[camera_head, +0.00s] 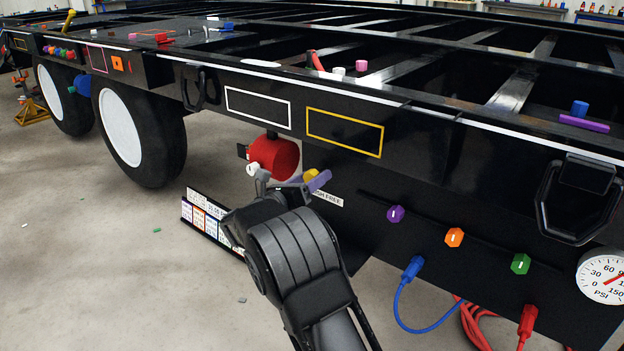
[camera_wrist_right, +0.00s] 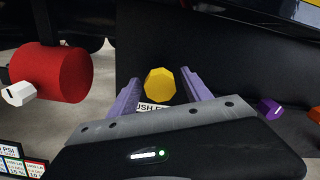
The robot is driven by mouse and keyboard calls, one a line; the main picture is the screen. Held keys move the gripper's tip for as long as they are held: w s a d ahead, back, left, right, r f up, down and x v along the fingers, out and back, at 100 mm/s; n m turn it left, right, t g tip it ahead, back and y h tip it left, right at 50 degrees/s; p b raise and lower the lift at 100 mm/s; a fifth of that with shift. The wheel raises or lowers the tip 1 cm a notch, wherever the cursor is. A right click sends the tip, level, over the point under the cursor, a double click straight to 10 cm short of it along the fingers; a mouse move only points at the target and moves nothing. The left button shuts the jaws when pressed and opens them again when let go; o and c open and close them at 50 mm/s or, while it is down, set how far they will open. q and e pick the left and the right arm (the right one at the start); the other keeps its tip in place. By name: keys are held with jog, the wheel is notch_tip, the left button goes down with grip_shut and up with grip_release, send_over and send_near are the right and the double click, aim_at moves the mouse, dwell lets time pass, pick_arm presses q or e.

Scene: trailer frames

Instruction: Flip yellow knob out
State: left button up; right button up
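The yellow knob (camera_head: 311,175) sits on the dark panel below the trailer's side rail, above a white label. In the right wrist view the yellow knob (camera_wrist_right: 160,85) shows as a many-sided disc between the purple fingers. My right gripper (camera_head: 300,182) is at the knob, and in the wrist view the right gripper (camera_wrist_right: 160,88) is open, one finger to each side of the knob with a gap. Whether the fingertips reach past the knob's face is hard to tell. My left gripper is not in view.
A red cylinder (camera_head: 274,157) with a white knob (camera_head: 253,169) hangs just left of the gripper. Purple (camera_head: 396,214), orange (camera_head: 454,237) and green (camera_head: 520,264) knobs sit to the right.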

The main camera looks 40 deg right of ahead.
jog(key=p+v, duration=0.2)
jog(key=v, duration=0.4)
jog(key=shift+a+r, duration=0.1)
jog(key=shift+a, duration=0.2)
jog(key=shift+s+a, duration=0.25)
jog(key=shift+a, duration=0.3)
